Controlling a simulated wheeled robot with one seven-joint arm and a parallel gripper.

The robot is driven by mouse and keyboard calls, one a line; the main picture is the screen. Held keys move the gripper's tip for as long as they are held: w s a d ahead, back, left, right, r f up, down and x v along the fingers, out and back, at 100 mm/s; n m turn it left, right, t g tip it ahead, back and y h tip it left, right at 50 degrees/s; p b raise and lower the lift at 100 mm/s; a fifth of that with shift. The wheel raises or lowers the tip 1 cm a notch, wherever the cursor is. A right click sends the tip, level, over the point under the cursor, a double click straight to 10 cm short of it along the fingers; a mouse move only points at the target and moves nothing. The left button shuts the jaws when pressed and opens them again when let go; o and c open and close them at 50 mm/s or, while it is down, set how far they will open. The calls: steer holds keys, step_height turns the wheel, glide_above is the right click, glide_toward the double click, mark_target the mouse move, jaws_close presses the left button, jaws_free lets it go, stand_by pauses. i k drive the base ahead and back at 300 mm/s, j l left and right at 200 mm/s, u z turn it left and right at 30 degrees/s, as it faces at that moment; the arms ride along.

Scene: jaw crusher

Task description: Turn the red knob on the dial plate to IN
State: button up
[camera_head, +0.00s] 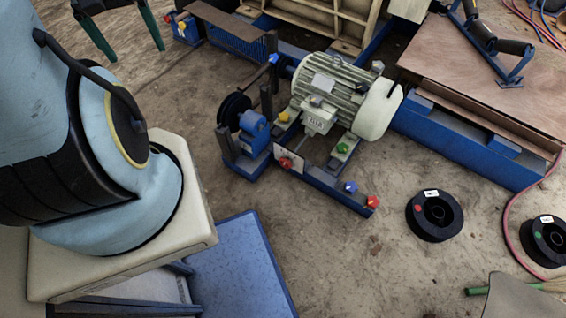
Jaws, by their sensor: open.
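A red knob (286,163) sits on a small pale plate (296,153), which looks like the dial plate, on the front of the blue motor frame (325,186). The plate's markings and the knob's pointing direction are too small to read. A second red knob (372,201) is at the right end of the same frame, beside a blue knob (350,187). A green knob (342,148) and a yellow knob (284,116) are nearer the motor. My gripper is out of view; only part of my pale blue arm shows at left, apart from the knobs.
A grey-green motor (345,92) stands behind the knobs, with a blue bearing block (253,130) to their left. Black wheels (434,215) (547,240) lie at right near a red cable (507,232).

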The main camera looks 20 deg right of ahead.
mark_target(285, 163)
steer(key=k+j+u, duration=0.4)
steer(key=j, duration=0.25)
steer(key=k+j+u, duration=0.15)
steer(key=k+j, duration=0.15)
steer(key=j, duration=0.1)
